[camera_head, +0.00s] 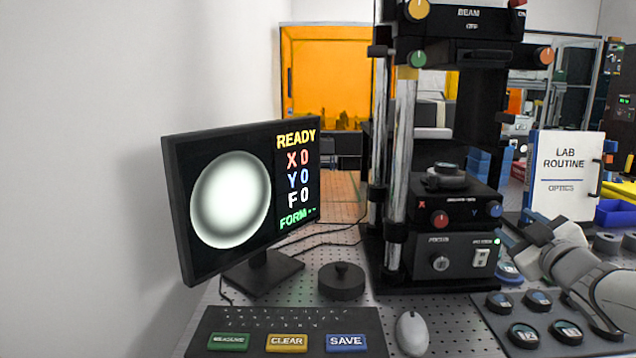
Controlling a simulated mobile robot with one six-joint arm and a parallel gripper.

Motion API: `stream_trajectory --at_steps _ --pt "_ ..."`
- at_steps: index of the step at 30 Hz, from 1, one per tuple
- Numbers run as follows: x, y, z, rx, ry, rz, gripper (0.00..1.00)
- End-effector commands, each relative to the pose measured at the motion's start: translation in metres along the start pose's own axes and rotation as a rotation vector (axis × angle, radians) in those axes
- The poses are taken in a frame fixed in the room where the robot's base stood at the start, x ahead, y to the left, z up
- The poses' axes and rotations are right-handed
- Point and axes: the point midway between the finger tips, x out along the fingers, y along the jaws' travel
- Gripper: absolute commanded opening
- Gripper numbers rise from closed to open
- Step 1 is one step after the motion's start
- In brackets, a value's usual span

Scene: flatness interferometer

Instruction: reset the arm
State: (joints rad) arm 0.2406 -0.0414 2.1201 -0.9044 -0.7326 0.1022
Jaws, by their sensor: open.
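My arm (590,275) reaches in from the right edge of the picture, pale grey. My gripper (527,244) is at its end, open, in front of the right side of the black interferometer (450,262). I see nothing held between its fingers. It is above a dark tray (505,340) that bears several round pieces. A small round sample (446,168) sits on the interferometer's stage. Part of the bench behind my arm is hidden.
A monitor (180,215) at left reads READY with X, Y and F at 0. A mouse (411,333) and a black round weight (341,281) lie nearby. A LAB ROUTINE board (566,172) stands behind my gripper.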

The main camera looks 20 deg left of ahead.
Motion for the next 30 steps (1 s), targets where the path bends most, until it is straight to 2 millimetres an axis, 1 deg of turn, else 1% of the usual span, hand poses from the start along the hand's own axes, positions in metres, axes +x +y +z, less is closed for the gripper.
stream_trajectory --at_steps 4,7,8,11,14,17,18,20,21,23,24,27,30 --pt "-0.001 0.001 -0.001 0.004 -0.010 0.005 0.50" --pt "-0.006 0.006 -0.001 0.028 -0.069 0.029 0.50" --pt "-0.009 0.008 0.000 0.041 -0.100 0.041 0.50" --pt "-0.027 0.012 0.005 0.107 -0.246 0.086 0.50" --pt "-0.055 0.007 0.016 0.203 -0.432 0.120 0.50" --pt "-0.090 -0.009 0.026 0.306 -0.621 0.125 0.50" --pt "-0.105 -0.017 0.029 0.348 -0.697 0.119 0.50" --pt "-0.130 -0.032 0.032 0.414 -0.809 0.101 0.50" --pt "-0.148 -0.044 0.032 0.459 -0.883 0.083 0.50" --pt "-0.174 -0.063 0.031 0.521 -0.991 0.047 0.50" --pt "-0.192 -0.076 0.028 0.562 -1.058 0.020 0.50" --pt "-0.230 -0.106 0.020 0.648 -1.203 -0.056 0.50" --pt "-0.259 -0.129 0.011 0.707 -1.304 -0.124 0.50"
